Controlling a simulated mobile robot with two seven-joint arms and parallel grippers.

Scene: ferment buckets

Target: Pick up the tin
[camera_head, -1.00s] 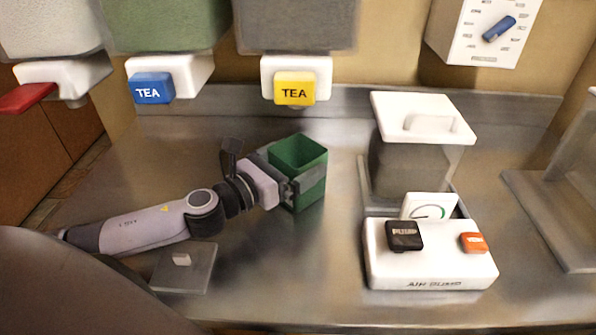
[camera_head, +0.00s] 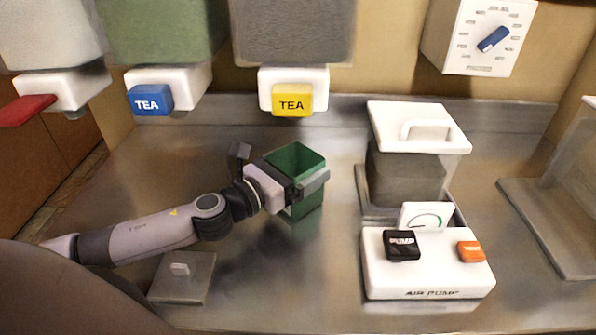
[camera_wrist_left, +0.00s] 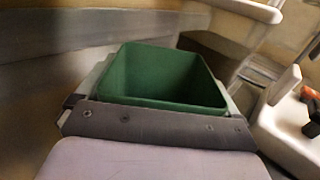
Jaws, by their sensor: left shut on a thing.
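The tin is a green, square, open-topped container (camera_head: 303,163) near the middle of the metal counter in the head view. My left gripper (camera_head: 306,188) is shut on it, with a finger along its near right side. In the left wrist view the tin (camera_wrist_left: 160,75) fills the middle, and the gripper's fingers (camera_wrist_left: 160,100) lie on both sides of it. The tin looks upright and its inside looks empty. I cannot tell whether its base touches the counter. My right gripper is not in view.
Blue (camera_head: 150,99) and yellow (camera_head: 292,98) TEA taps hang behind the tin. A lidded grey container (camera_head: 408,175) and a white air pump box (camera_head: 425,268) stand to the right. A flat square lid (camera_head: 183,285) lies at front left. The counter front centre is clear.

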